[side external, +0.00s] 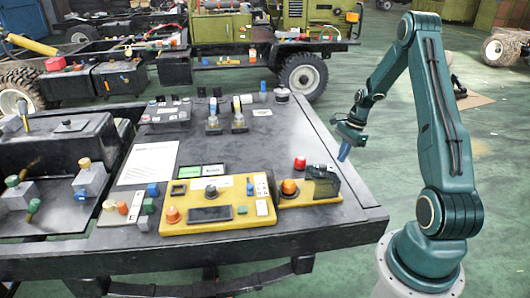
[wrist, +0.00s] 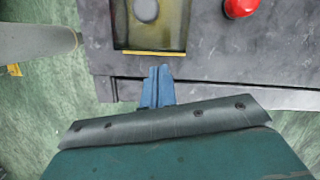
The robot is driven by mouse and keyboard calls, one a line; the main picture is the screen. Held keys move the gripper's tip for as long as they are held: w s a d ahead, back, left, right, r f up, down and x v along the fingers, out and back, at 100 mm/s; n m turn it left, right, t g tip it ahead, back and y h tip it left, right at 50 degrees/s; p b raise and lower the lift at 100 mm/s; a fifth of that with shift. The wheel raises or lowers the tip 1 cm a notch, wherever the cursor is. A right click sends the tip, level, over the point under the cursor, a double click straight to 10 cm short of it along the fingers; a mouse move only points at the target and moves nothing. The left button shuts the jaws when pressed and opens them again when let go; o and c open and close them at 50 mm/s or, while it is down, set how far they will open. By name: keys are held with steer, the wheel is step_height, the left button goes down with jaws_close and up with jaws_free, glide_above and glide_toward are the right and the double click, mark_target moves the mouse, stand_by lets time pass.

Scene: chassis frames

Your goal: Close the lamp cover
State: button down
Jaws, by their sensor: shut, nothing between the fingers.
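The lamp cover (side external: 322,185) is a dark see-through cover at the right end of the yellow control panel (side external: 218,221). It appears raised, beside the orange lamp (side external: 289,187), which is uncovered. In the wrist view a see-through, yellow-edged piece (wrist: 151,42) that looks like the cover lies just beyond my fingertips, at the top; its upper part is cut off. My gripper (side external: 344,153) is shut and empty, pointing down above and to the right of the cover, apart from it. Its blue fingers (wrist: 157,82) show close together in the wrist view.
A red button (side external: 300,163) stands on the dark table (side external: 345,216) behind the cover; it also shows in the wrist view (wrist: 240,8). Other switches and small blocks crowd the table's left.

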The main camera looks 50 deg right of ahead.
steer(key=shift+w+a+f, duration=0.3)
steer(key=shift+w+a, duration=0.05)
steer(key=shift+a, duration=0.3)
steer(key=shift+w+a+f, duration=0.25)
steer(key=shift+w+a, duration=0.05)
steer(key=shift+a, duration=0.3)
steer(key=shift+w+a, duration=0.4)
steer(key=shift+a, duration=0.25)
steer(key=w+a, duration=0.8)
steer(key=shift+w+a, duration=0.4)
steer(key=w+a+r+v, duration=0.1)
steer(key=a+v, duration=0.1)
steer(key=v, duration=0.8)
glide_above(328, 172)
steer(key=w+a, duration=0.2)
steer(key=w, duration=0.3)
steer(key=shift+d+f, duration=0.2)
steer(key=shift+f, duration=0.25)
